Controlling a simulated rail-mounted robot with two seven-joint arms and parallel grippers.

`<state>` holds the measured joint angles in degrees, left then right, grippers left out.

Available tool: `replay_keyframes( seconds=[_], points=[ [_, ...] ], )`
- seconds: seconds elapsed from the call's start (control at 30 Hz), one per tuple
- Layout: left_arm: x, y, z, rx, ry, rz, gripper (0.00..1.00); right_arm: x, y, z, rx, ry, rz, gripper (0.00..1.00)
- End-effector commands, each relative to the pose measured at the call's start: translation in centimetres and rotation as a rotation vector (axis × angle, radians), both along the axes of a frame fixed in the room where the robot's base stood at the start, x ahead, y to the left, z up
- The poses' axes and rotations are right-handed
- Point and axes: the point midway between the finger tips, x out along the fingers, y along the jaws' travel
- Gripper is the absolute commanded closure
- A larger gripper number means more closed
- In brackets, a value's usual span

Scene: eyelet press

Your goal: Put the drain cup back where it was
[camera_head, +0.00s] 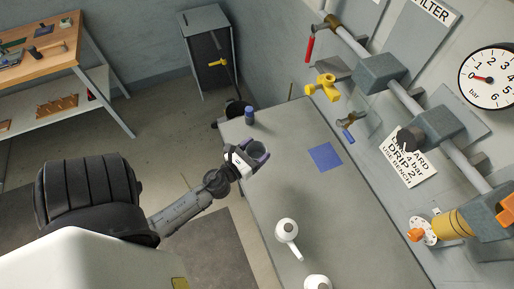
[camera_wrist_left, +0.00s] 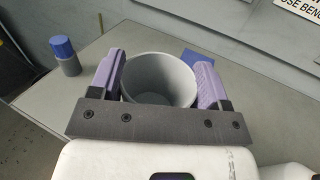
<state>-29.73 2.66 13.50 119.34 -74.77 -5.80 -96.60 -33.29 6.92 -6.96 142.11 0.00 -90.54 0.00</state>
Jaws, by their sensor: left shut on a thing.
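The drain cup is a grey, open-topped cup (camera_wrist_left: 160,82) between the two purple fingers of my left gripper. In the head view the cup (camera_head: 257,150) is held near the left edge of the grey bench. My left gripper (camera_head: 253,159) is shut on it, with one finger on each side. The cup looks upright and its visible inside looks empty. Its underside is hidden, so I cannot tell whether it touches the bench. A blue square (camera_head: 325,157) lies flat on the bench to the right of the cup. My right gripper cannot be made out.
A blue-capped grey bottle (camera_head: 249,115) stands at the bench's far left corner; it also shows in the left wrist view (camera_wrist_left: 65,56). White rounded parts (camera_head: 287,230) show over the near bench. Pipes, valves and a gauge (camera_head: 489,77) line the right wall. The bench middle (camera_head: 330,205) is clear.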

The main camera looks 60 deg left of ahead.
Motion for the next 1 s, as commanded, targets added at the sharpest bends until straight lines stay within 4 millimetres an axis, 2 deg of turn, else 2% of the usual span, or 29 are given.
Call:
replay_keyframes(
  seconds=[0.03, 0.2, 0.43, 0.67, 1.0],
  points=[
    [0.6, 1.1, -1.0, 0.002, -0.001, 0.002, 0.50, 0.0, 0.0, -0.7, 0.001, 0.000, -0.001, 1.00],
    [2.1, 4.3, -3.1, 0.002, 0.000, 0.001, 0.50, 0.0, 0.1, -1.8, 0.005, 0.000, -0.003, 1.00],
    [3.5, 7.4, -5.1, 0.000, -0.001, 0.001, 0.50, 0.0, 0.2, -2.7, 0.007, -0.001, -0.004, 1.00],
    [4.0, 8.4, -5.7, -0.001, -0.001, 0.000, 0.50, 0.0, 0.1, -3.0, 0.005, 0.000, -0.004, 1.00],
    [4.0, 8.4, -9.4, -0.002, -0.002, 0.001, 0.50, 0.0, -0.3, -5.0, -0.007, 0.000, 0.003, 1.00]
  ],
)
